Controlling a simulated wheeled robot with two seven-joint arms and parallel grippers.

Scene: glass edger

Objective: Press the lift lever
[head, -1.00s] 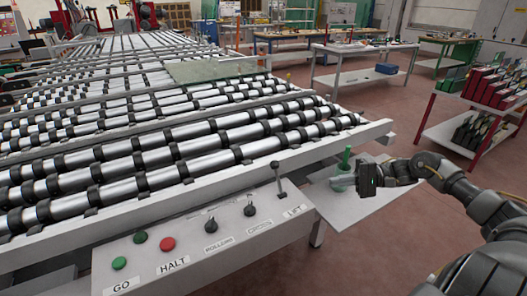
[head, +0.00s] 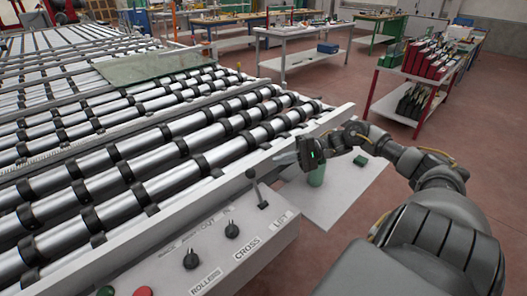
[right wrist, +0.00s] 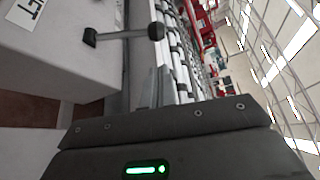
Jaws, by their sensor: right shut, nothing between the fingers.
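The lift lever (head: 257,188) is a thin dark stalk with a round dark knob, standing at the right end of the control panel beside the LIFT label. In the right wrist view the lever (right wrist: 125,35) lies sideways at the upper left, its knob towards the picture's middle. My right gripper (head: 280,158) is shut and empty. Its pale fingers point left towards the lever, just right of and a little above the knob in the head view, apart from it. They also show in the right wrist view (right wrist: 150,90). My left gripper is not in view.
The sloping panel (head: 170,279) also carries two black knobs, ROLLERS (head: 191,260) and CROSS (head: 232,230). The roller conveyor (head: 150,160) lies behind it, with a glass pane (head: 150,67) on it. A green cylinder (head: 317,176) and small green block (head: 361,160) stand on a white surface (head: 335,190).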

